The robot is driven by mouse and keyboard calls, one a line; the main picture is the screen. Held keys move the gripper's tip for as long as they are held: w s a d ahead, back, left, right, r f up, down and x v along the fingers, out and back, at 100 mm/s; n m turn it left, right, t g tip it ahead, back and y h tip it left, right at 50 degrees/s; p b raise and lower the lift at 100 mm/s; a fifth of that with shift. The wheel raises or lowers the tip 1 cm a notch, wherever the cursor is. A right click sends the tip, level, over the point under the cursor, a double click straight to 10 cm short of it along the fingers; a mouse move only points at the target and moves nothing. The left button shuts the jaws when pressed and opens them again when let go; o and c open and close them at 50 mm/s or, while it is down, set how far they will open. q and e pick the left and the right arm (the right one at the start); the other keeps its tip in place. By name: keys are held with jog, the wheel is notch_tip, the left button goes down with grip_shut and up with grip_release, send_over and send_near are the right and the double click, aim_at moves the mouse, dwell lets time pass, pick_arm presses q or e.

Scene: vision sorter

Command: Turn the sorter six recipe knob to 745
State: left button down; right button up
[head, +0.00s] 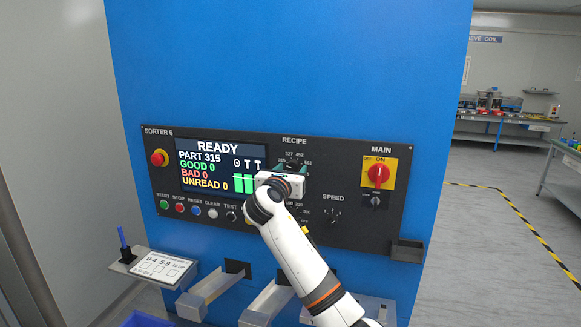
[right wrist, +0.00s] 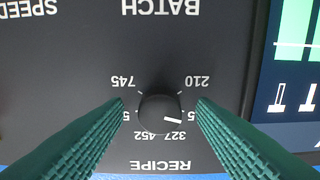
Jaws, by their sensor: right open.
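The recipe knob (right wrist: 158,110) is black and round with a white pointer line. In the right wrist view, which shows the panel upside down, the pointer aims right and slightly down, toward a label partly hidden by a finger. The 745 mark (right wrist: 123,81) is at the knob's upper left there. My right gripper (right wrist: 160,106) is open, its green ribbed fingers on either side of the knob with gaps to it. In the head view, my right gripper (head: 291,166) covers the recipe dial. The sorter screen (head: 217,165) reads READY, PART 315. My left gripper is out of view.
The black panel (head: 350,160) also has a red MAIN switch (head: 378,174), a SPEED knob (head: 332,215), a red stop button (head: 159,158) and a row of small buttons. A shelf with a card (head: 160,268) and metal chutes (head: 215,287) are below.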

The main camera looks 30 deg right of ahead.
jog(key=shift+w+d, duration=0.1)
jog(key=shift+d, duration=0.05)
jog(key=shift+c, duration=0.5)
jog(key=c, duration=0.9)
